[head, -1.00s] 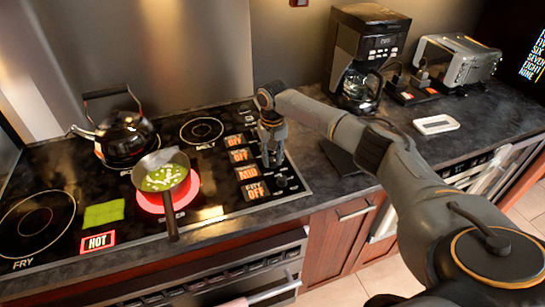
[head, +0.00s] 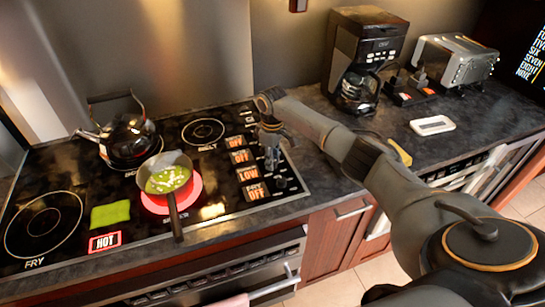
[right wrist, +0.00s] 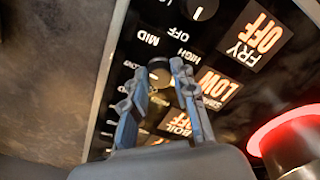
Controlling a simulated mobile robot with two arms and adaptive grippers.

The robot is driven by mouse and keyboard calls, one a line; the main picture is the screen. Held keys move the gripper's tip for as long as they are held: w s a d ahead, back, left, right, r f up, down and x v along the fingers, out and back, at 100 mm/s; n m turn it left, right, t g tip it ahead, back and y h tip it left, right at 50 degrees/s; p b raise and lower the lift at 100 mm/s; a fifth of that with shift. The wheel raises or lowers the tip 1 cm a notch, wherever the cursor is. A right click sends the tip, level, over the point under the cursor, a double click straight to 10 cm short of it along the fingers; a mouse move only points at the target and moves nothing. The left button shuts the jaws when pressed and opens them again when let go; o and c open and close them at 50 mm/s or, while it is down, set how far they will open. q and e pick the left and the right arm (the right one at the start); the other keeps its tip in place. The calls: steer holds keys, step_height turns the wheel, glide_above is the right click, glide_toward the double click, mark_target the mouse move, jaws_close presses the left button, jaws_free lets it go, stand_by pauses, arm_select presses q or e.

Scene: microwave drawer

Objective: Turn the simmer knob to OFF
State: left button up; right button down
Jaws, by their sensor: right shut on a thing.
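The simmer knob (right wrist: 159,78) is a dark round knob on the black cooktop's control strip, between the fingers in the right wrist view. My right gripper (right wrist: 168,64) is shut on it from above; the fingers partly hide the knob. In the head view my right gripper (head: 271,166) points down at the knob column, and the knob is hidden behind its fingers. My left gripper is not in view.
The fry knob (head: 281,183) sits just nearer the front edge, close to my fingers; its display (head: 254,193) reads OFF. A pan (head: 170,174) with green soup stands on a glowing red burner (head: 190,192). A kettle (head: 129,138) and coffee maker (head: 362,60) stand further back.

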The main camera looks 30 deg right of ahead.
steer(key=n, duration=0.4)
steer(key=shift+n, duration=0.3)
steer(key=n, duration=0.4)
steer(key=shift+n, duration=0.3)
steer(key=n, duration=0.4)
steer(key=shift+n, duration=0.3)
steer(key=shift+n+b, duration=0.3)
steer(key=shift+n, duration=2)
steer(key=c, duration=1.1)
jaws_free()
steer(key=shift+o, duration=0.2)
